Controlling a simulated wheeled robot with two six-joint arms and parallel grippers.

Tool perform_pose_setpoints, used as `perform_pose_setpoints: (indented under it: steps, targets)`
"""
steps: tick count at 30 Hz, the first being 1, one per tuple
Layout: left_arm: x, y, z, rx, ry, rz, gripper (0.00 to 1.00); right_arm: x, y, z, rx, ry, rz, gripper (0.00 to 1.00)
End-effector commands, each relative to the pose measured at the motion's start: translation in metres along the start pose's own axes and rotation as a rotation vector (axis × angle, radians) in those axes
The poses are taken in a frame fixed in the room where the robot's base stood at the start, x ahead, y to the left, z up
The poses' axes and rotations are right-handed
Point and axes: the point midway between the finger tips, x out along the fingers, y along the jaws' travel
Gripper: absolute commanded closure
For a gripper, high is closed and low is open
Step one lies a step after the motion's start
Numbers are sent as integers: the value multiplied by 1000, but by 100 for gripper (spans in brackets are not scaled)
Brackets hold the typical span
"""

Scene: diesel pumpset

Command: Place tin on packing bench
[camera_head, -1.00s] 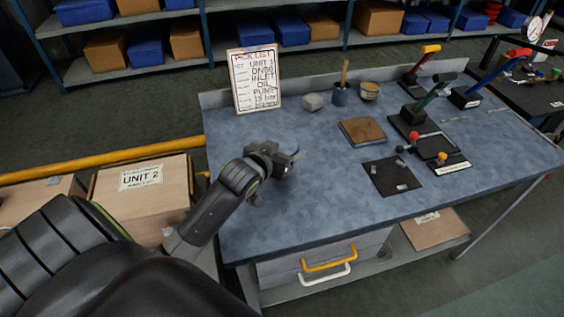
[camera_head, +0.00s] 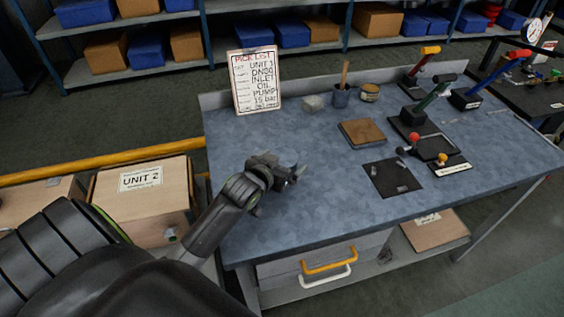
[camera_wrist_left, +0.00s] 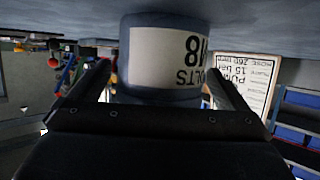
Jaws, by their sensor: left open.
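In the left wrist view, which is upside down, a dark blue-grey tin (camera_wrist_left: 162,88) with a white label reading "BOLTS" and a size stands between the two fingers of my left gripper (camera_wrist_left: 160,85). Its base is against the bench surface at the picture's top; whether it touches is unclear. In the head view my left gripper (camera_head: 280,188) is open, low over the left part of the blue-grey bench (camera_head: 330,205). My right gripper is not in view.
A pick list board (camera_head: 255,80) stands at the bench's back left. A grey lump (camera_head: 313,103), a cup with a handle (camera_head: 341,96) and a small can (camera_head: 370,92) sit along the back. A brown pad (camera_head: 362,132), dark mat (camera_head: 392,178) and levers (camera_head: 433,95) lie right. The front middle is clear.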

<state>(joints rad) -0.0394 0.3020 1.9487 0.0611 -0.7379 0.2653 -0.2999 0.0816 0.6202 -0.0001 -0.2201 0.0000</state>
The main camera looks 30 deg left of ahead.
Motion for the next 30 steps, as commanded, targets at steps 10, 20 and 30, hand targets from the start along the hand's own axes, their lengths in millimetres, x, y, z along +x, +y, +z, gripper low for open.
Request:
perform_pose_setpoints:
  steps: [10,20,30]
  targets:
    - [-14,0,-2,1,0,0,3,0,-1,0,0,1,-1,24]
    - [-76,0,-2,2,0,0,3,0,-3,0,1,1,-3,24]
    - [-117,0,-2,1,0,0,3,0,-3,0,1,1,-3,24]
